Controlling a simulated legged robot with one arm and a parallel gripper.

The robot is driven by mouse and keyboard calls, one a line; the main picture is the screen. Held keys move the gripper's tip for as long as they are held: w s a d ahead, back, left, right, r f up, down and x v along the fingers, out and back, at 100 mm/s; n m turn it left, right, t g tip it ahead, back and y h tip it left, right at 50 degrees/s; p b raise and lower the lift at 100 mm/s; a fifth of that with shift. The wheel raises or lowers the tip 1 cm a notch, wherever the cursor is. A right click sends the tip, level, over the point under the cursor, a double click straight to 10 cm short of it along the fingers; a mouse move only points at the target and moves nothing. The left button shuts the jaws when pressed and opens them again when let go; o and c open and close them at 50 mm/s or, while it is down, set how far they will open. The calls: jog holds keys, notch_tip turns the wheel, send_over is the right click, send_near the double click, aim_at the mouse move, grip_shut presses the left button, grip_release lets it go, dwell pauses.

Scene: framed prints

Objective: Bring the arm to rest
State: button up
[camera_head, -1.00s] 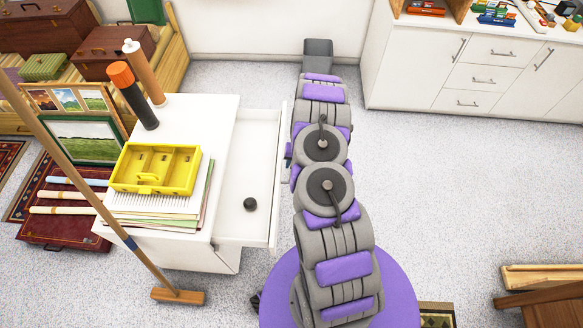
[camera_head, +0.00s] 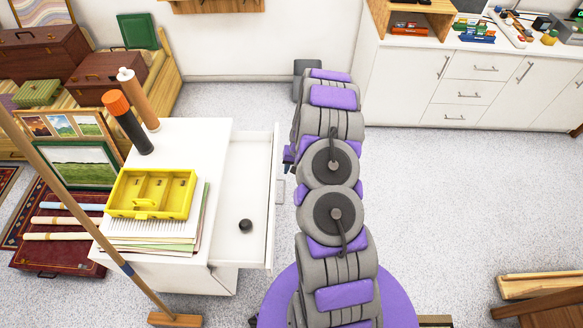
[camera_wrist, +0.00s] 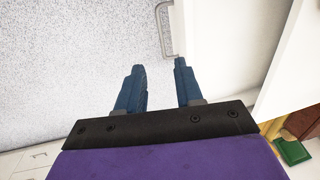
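My arm (camera_head: 335,185), grey with purple bands, stands folded in the middle of the head view, over its round purple base. My gripper shows in the wrist view (camera_wrist: 160,66) with two blue fingers apart and nothing between them. It is near the front of an open white drawer, whose metal handle (camera_wrist: 163,30) shows just beyond the fingers. In the head view the arm mostly hides the gripper. The open drawer (camera_head: 240,180) is to the left of the arm and holds a small black round object (camera_head: 245,226).
A white cabinet (camera_head: 185,145) bears a yellow tray (camera_head: 152,194), papers and two bottles. A broom (camera_head: 90,215) leans across the left side. White drawer units (camera_head: 470,85) line the back right. Wooden pieces (camera_head: 540,285) lie at lower right.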

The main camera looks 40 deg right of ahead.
jog(key=s+a+r+n+g, duration=0.1)
jog(key=s+a+r+n, duration=0.15)
jog(key=a+r, duration=0.85)
jog(key=s+a+r+n, duration=0.2)
jog(key=s+a+r, duration=0.35)
jog(key=r, duration=0.95)
jog(key=s+a+r, duration=0.2)
jog(key=s+r, duration=0.2)
jog(key=s, duration=0.4)
jog(key=s+a+r+n+g+h, duration=0.1)
jog(key=s+a+r, duration=0.2)
jog(key=s, duration=0.6)
jog(key=s+a+r+n+g, duration=0.1)
jog(key=s+a+r, duration=0.1)
jog(key=s+r, duration=0.3)
jog(key=s, duration=0.3)
jog(key=shift+s+a+r+h, duration=0.3)
jog(key=shift+s+r+h, duration=0.05)
jog(key=shift+h, duration=0.05)
jog(key=shift+n, duration=0.25)
